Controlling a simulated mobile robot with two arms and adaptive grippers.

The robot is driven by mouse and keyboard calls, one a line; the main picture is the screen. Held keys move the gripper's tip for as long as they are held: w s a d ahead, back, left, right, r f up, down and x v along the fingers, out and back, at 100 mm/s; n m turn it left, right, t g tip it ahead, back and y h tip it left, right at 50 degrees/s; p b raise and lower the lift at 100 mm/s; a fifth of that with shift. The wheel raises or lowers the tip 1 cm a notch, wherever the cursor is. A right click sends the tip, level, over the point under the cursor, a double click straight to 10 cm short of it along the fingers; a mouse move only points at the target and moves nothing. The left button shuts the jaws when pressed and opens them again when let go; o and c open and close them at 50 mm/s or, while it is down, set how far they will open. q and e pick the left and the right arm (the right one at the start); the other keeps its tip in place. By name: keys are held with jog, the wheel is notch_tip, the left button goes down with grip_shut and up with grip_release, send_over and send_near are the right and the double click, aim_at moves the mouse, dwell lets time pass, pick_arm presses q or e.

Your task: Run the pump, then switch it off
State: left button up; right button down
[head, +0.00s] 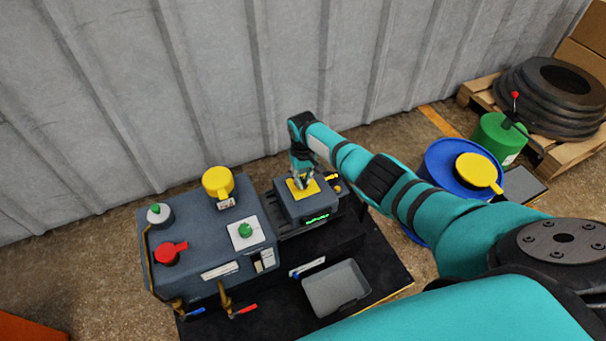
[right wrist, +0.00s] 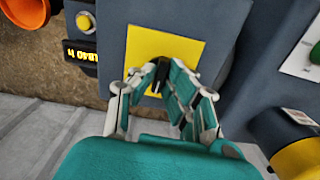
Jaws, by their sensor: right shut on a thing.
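The pump unit is a dark grey box (head: 205,250) on a black base in the head view. Joined at its right is a smaller grey switch box (head: 292,206) with a yellow plate (head: 316,187) on top. My right gripper (head: 301,184) points down at this plate. In the right wrist view its fingers (right wrist: 164,84) are closed around a small black knob (right wrist: 160,76) on the yellow plate (right wrist: 190,48). The fingers hide most of the knob, so I cannot tell its turned position. My left gripper is in neither view.
The pump box carries a green button (head: 245,230), a red handle (head: 168,252) and a yellow cap (head: 217,181). A grey tray (head: 337,287) lies in front. A blue drum (head: 440,164) stands right; a corrugated wall (head: 230,80) rises behind.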

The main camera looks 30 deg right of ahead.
aim_at(303, 180)
jog(key=m, duration=0.2)
jog(key=shift+r+m+p, duration=0.1)
jog(key=shift+m+p, duration=0.2)
jog(key=shift+p, duration=0.1)
pick_arm(q)
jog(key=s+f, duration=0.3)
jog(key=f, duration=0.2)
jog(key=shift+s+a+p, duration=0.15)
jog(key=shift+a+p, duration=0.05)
jog(key=shift+p, duration=0.1)
pick_arm(e)
jog(key=shift+m, duration=1.4)
jog(key=c, duration=1.4)
grip_release()
notch_tip(303, 180, up, 12)
jog(key=shift+f, duration=0.1)
